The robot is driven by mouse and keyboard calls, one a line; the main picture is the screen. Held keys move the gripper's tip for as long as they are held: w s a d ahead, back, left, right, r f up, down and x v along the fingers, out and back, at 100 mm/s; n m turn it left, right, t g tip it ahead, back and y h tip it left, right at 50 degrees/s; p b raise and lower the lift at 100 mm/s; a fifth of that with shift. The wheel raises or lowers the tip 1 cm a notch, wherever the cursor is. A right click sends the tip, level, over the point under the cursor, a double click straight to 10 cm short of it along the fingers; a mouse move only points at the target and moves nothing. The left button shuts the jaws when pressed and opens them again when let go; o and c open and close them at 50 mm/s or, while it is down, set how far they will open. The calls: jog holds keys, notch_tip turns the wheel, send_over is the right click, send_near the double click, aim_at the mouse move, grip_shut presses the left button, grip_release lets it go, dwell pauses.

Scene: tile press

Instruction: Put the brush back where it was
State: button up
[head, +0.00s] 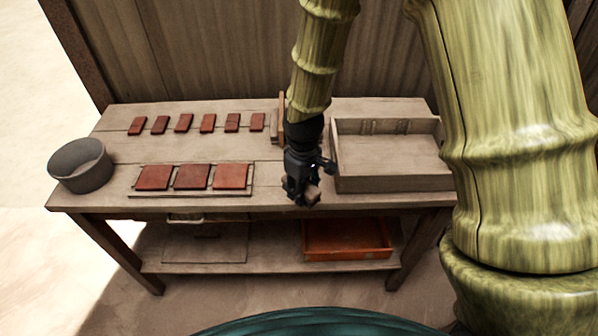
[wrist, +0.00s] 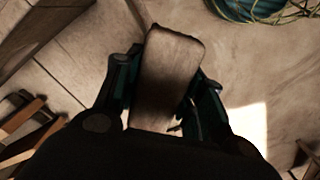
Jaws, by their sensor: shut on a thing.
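My gripper (head: 303,192) is near the table's front edge, just left of the wooden tray. In the wrist view, its two dark fingers (wrist: 165,90) are shut on the sides of a brown wooden block, which I take for the brush (wrist: 172,60). Its bristles do not show. In the head view only a small brown bit of the brush (head: 314,196) shows at the fingertips. The table (head: 225,150) is a worn wooden bench. Floor shows behind the brush in the wrist view.
A shallow wooden tray (head: 395,182) stands on the right. A grey bowl (head: 82,170) is at the left end. Several small red tiles (head: 183,123) lie behind three larger ones (head: 192,177) on a board. An orange tray (head: 347,240) is on the lower shelf. Wooden pieces (head: 274,127) are partly hidden behind my arm.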

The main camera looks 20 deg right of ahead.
jog(key=w, duration=0.3)
jog(key=w+d+p, duration=0.1)
jog(key=w, duration=0.1)
jog(key=w+p, duration=0.1)
jog(key=w, duration=0.2)
jog(key=shift+w+d+f, duration=0.35)
jog(key=shift+d, duration=0.05)
jog(key=shift+f+p, duration=1)
jog(key=shift+f, duration=0.75)
jog(key=shift+f, duration=0.2)
jog(key=o, duration=1.2)
jog(key=shift+c, duration=0.2)
jog(key=shift+r, duration=0.3)
notch_tip(320, 180, up, 12)
jog(key=b, duration=0.3)
jog(key=shift+b, duration=0.3)
jog(key=shift+f, duration=0.15)
